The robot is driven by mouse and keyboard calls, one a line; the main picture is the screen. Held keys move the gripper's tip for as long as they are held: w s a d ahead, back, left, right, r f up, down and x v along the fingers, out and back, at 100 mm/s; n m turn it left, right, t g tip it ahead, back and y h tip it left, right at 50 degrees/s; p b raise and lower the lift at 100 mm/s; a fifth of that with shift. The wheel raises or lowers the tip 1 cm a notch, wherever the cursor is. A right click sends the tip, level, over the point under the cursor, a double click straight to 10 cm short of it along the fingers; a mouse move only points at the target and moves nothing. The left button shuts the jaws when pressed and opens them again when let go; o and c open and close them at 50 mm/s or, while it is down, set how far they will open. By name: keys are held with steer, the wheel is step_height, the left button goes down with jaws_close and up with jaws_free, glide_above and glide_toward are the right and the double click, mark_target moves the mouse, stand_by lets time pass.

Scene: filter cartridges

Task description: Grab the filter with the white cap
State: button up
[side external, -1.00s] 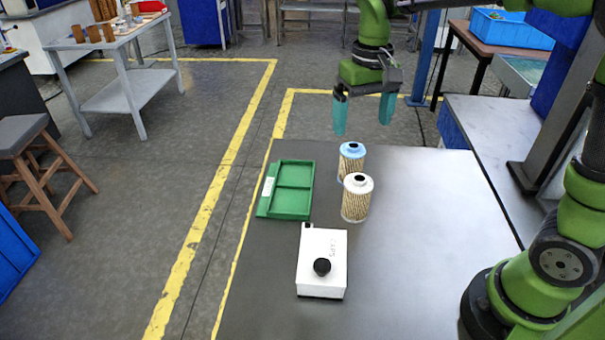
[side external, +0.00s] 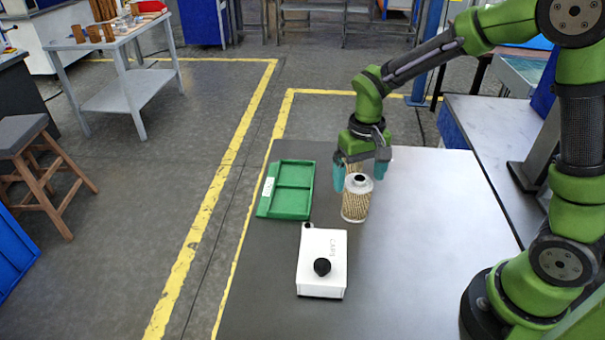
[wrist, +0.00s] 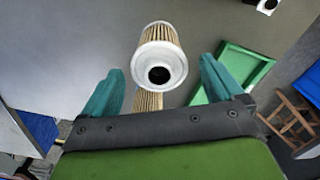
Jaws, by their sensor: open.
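The white-capped filter (side external: 355,207) stands upright on the dark table, its pleated tan body facing the side camera. In the wrist view the same white-capped filter (wrist: 160,50) shows beyond and between the fingers, its cap with a dark central hole toward me. My gripper (side external: 360,178) is open, pointing down, just behind the white-capped filter in the side view. It hides most of the second filter (side external: 352,168), whose blue cap is covered now. Part of a pleated body (wrist: 148,102) shows below the white cap in the wrist view. I see nothing held.
A green divided tray (side external: 275,213) lies left of the filters. A white box (side external: 312,275) with a black knob stands in front of them. The table (side external: 430,220) is clear to the right.

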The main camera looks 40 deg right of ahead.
steer(key=shift+f, duration=1.3)
steer(key=c, duration=1.1)
steer(key=shift+o, duration=0.2)
